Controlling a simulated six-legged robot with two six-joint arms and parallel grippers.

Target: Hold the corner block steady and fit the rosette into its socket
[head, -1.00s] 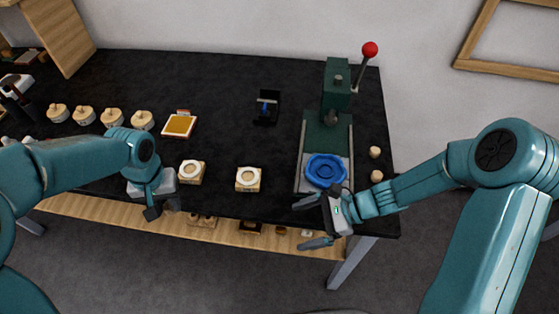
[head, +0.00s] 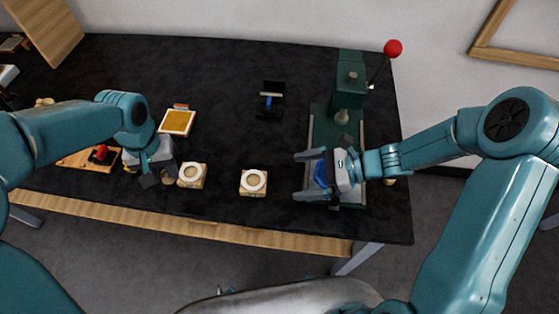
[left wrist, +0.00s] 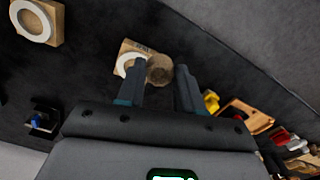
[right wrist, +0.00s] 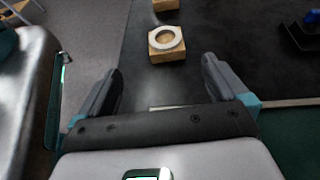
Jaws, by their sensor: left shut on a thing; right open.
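Two square wooden blocks with pale rings around round sockets sit near the table's front edge: a left block (head: 204,183) and a right block (head: 253,191). My left gripper (head: 162,182) is just left of the left block. In the left wrist view it (left wrist: 163,80) is shut on a round brown wooden piece (left wrist: 160,69), probably the rosette, which overlaps one block (left wrist: 127,48) in the picture; whether they touch I cannot tell. My right gripper (head: 298,176) is open and empty, right of the right block, its fingers pointing left. A block (right wrist: 168,57) lies ahead of it in the right wrist view.
A green press (head: 348,90) with a red-knobbed lever stands at the right, a blue ring (head: 320,173) partly hidden under my right gripper. A black stand (head: 270,98) and a yellow-topped pad (head: 177,122) lie farther back. A wooden board (head: 75,160) with a red-and-black item is at left.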

